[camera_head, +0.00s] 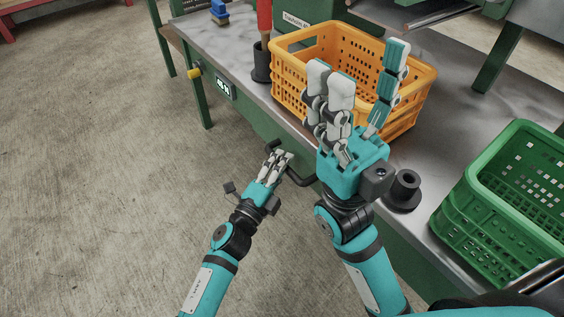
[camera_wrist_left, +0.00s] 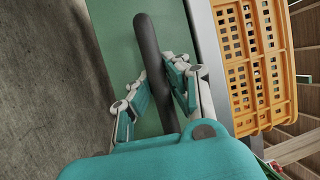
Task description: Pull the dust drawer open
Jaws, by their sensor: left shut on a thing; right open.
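The dust drawer's dark curved handle (camera_head: 300,181) sticks out from the green front below the table's edge. My left gripper (camera_head: 282,160) is shut on this handle. In the left wrist view, the handle (camera_wrist_left: 148,45) runs between the two fingers (camera_wrist_left: 166,85) of my left gripper. The green drawer front (camera_wrist_left: 178,28) shows behind it. Whether the drawer stands out from the table cannot be told. My right gripper (camera_head: 362,75) is open and empty, raised in front of the orange crate with its fingers pointing up.
The orange crate (camera_head: 290,93) stands on the metal tabletop (camera_head: 232,45), and a green crate (camera_head: 455,215) stands at the right. A black cup holder (camera_head: 262,62) and a dark round piece (camera_head: 404,190) sit near the table's edge. The floor at left is clear.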

